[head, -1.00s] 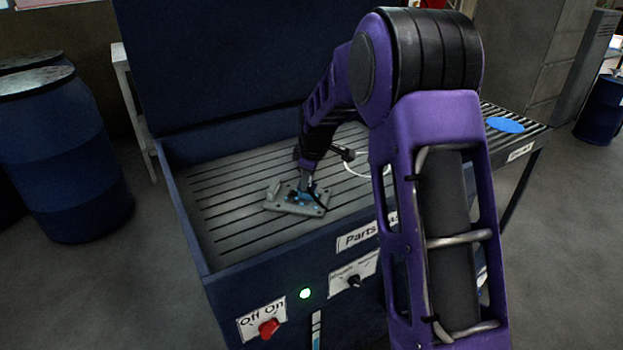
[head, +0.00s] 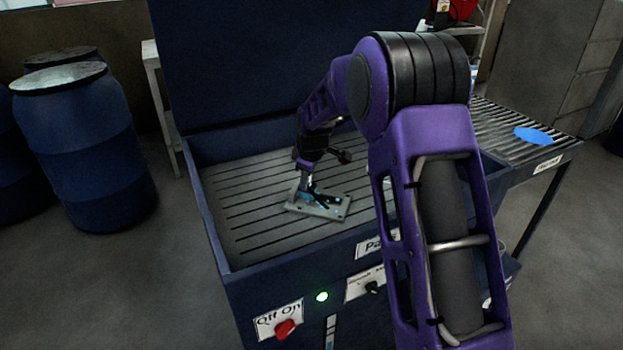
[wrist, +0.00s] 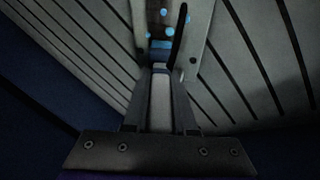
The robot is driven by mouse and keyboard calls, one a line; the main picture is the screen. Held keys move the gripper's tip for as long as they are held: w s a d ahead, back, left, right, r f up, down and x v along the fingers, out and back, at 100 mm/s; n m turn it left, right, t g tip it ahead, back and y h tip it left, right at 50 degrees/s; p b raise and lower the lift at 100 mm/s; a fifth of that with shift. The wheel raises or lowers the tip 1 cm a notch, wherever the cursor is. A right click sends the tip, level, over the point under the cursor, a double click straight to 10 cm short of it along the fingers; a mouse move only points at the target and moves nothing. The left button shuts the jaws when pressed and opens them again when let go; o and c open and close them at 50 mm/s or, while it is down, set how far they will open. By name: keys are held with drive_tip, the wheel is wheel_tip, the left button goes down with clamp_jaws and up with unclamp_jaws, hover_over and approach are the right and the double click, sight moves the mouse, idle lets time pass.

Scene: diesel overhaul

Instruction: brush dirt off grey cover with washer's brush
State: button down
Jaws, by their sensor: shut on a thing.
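The grey cover (head: 334,212) is a flat plate with holes, lying on the slatted floor of the parts washer. My gripper (head: 305,188) is low over its left part, pointing down. It is shut on the washer's brush (wrist: 160,100), whose pale handle sits between the fingers in the wrist view. Blue patches and a dark curved piece show at the brush end, over the cover (wrist: 196,40). I cannot tell whether the bristles touch the cover. Dirt is too small or dark to make out.
The blue washer (head: 235,300) has raised walls, a tall open lid (head: 250,70) behind and a lit green lamp (head: 322,297) in front. A slatted side table (head: 500,125) on the right holds a blue flat piece (head: 533,135). Blue barrels (head: 85,150) stand left.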

drive_tip(key=shift+d, duration=0.15)
